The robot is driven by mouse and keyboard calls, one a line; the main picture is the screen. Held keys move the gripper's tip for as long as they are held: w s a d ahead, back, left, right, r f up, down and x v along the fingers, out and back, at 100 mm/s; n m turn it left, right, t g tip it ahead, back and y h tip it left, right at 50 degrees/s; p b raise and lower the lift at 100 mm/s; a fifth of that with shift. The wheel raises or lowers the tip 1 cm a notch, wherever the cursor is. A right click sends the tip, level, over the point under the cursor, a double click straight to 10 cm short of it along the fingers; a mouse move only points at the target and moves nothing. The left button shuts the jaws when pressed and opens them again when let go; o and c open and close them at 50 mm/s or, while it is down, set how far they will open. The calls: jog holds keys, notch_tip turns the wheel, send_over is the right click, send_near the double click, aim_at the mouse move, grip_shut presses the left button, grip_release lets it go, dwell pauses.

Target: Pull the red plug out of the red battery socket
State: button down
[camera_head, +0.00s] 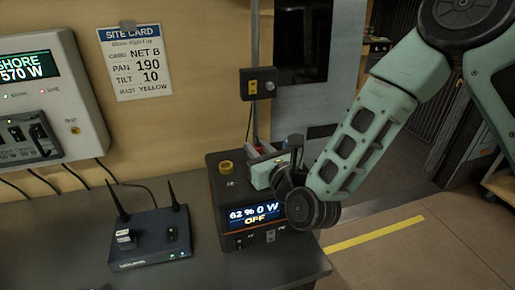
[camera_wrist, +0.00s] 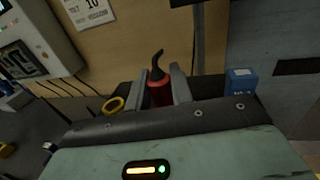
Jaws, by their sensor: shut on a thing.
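The red plug (camera_wrist: 160,94), with a black curved cable end on top, stands upright between the two grey fingers of my gripper (camera_wrist: 163,80) in the wrist view. The fingers are closed on it. In the head view, my gripper (camera_head: 272,160) is over the back right of the black battery box (camera_head: 217,205), and only a bit of red shows there. The box's display (camera_head: 254,215) reads 62 %, 0 W, OFF. The red socket is hidden behind my gripper, so I cannot tell how deep the plug sits.
A yellow ring (camera_head: 225,167) is on the box top, left of my gripper. A blue block (camera_wrist: 241,82) is to the right in the wrist view. A router (camera_head: 150,235) with two antennas stands left on the counter. A shore power panel (camera_head: 45,95) hangs on the wall.

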aim_at(258, 140)
jog(key=shift+r+p, duration=1)
jog(key=shift+r, duration=0.45)
dwell(0.3)
jog(key=shift+r+p, duration=0.8)
jog(key=shift+r, duration=0.65)
